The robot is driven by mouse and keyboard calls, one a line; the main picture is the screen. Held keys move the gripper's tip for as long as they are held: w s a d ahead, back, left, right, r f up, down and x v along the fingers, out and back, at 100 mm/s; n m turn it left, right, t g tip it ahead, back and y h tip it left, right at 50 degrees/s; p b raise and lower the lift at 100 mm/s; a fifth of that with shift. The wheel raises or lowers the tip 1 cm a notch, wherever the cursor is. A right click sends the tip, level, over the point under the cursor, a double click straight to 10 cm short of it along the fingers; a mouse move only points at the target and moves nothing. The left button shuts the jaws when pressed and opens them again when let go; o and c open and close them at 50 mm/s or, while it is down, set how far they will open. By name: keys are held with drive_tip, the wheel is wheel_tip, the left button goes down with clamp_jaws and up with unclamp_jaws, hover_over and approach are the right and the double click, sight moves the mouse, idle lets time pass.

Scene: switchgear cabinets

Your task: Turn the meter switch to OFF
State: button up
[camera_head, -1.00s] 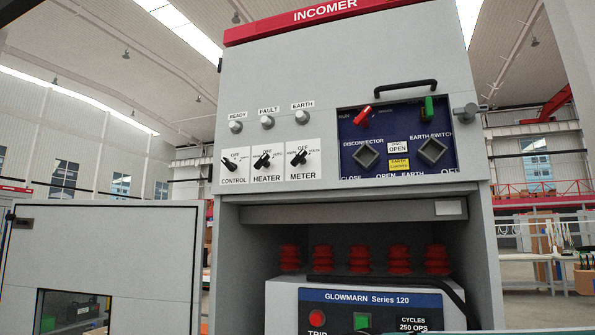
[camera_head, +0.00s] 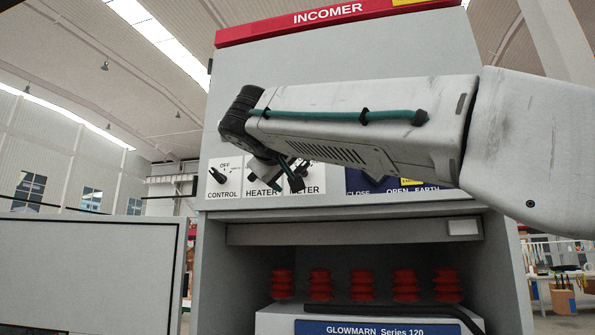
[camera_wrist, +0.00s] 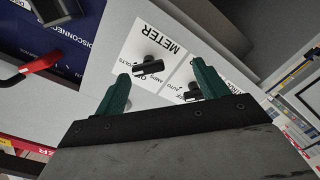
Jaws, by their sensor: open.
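The meter switch (camera_wrist: 148,66) is a black knob on a white plate marked METER, which appears upside down in the wrist view. Its bar lies between the two green fingers of my gripper (camera_wrist: 161,84), a little beyond their tips. The fingers are apart, and nothing shows held between them. In the head view my gripper (camera_head: 287,178) is in front of the HEATER and METER plates. It hides most of the METER plate (camera_head: 312,188) there, and the knob's setting cannot be read.
The heater switch (camera_wrist: 192,91) is close to the right finger in the wrist view. The control switch (camera_head: 218,178) is at the left of the row. A blue disconnector panel (camera_wrist: 75,45) with a red handle (camera_wrist: 38,66) is on the other side. A ledge (camera_head: 350,232) runs below.

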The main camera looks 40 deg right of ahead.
sight(298, 167)
drive_tip(key=shift+h, duration=0.4)
drive_tip(key=w+d+r, duration=0.1)
drive_tip(key=d, duration=0.1)
drive_tip(key=w+d+r, duration=0.1)
drive_tip(key=w+d, duration=0.2)
drive_tip(key=d, duration=0.1)
drive_tip(key=shift+w+r, duration=0.35)
drive_tip(key=shift+r, duration=0.05)
drive_tip(key=c, duration=1)
